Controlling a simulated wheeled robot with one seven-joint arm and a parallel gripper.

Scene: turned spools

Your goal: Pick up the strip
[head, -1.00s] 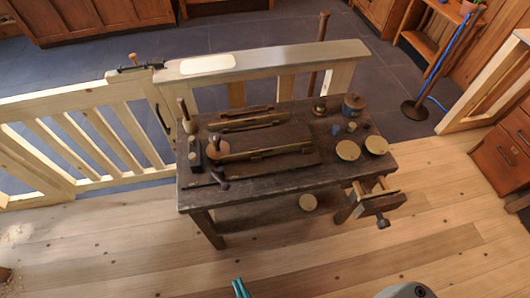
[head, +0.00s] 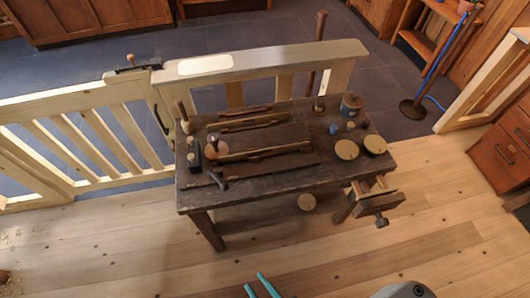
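Several long, thin wooden pieces lie on the dark workbench (head: 270,185). One lighter brown strip (head: 265,153) lies lengthwise across the middle of the bench top. Another narrow piece (head: 254,123) lies behind it, towards the back edge. I cannot tell for sure which of them is the task's strip. My gripper (head: 254,280) shows only as two teal fingertips at the bottom edge, in front of the bench and well apart from it. The fingertips are apart with floor visible between them, and nothing shows between them. The rest of my gripper is out of frame.
Round pale discs (head: 347,149), a lidded pot (head: 351,104) and small blue pieces stand at the bench's right. A dark hammer-like tool (head: 218,180) lies at its front left. A vise (head: 377,203) juts out at the front right. A railing (head: 260,60) runs behind. The floor in front is clear.

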